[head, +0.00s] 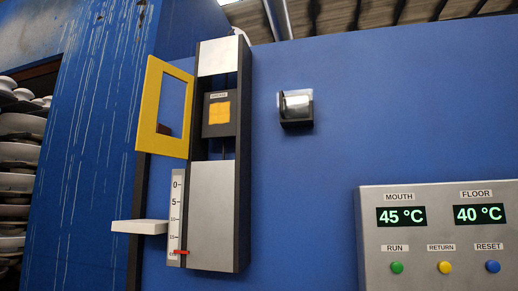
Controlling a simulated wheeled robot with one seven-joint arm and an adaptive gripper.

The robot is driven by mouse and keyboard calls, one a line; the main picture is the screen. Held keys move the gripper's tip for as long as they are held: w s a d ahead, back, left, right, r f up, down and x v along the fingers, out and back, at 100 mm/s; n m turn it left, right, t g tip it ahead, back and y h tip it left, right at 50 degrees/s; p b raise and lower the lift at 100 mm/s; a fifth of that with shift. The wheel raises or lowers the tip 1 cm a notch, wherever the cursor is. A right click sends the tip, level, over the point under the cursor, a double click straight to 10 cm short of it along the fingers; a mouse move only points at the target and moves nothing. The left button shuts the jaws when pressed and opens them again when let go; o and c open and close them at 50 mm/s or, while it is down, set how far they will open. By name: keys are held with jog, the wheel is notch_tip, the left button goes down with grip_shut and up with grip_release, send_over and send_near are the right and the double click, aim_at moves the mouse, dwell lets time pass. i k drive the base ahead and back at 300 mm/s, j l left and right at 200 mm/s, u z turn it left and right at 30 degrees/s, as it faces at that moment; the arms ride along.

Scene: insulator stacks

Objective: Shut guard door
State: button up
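The guard door looks to be the yellow frame (148,108) with a rectangular opening, at the upper left of the head view. It stands swung out to the left of a tall grey and black housing (213,215) on the blue wall. The housing's front is uncovered there, and a dark block with an orange square (218,112) shows inside. My gripper is not in view, so its state and distance from the door are hidden.
A white ledge (140,226) juts out below the door, beside a scale (176,215) with a red marker. A small clear-covered box (296,108) is on the wall. A control panel (440,222) reads 45 °C and 40 °C. Insulator stacks (18,150) stand far left.

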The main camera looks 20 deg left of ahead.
aim_at(147, 140)
jog(key=j, duration=0.6)
jog(key=j+z, duration=0.15)
jog(key=j, duration=1)
jog(key=k+j+z, duration=0.1)
jog(key=j, duration=1.1)
jog(key=k+j+z, duration=0.15)
jog(key=j, duration=1)
jog(key=k+j+z, duration=0.1)
jog(key=j, duration=0.5)
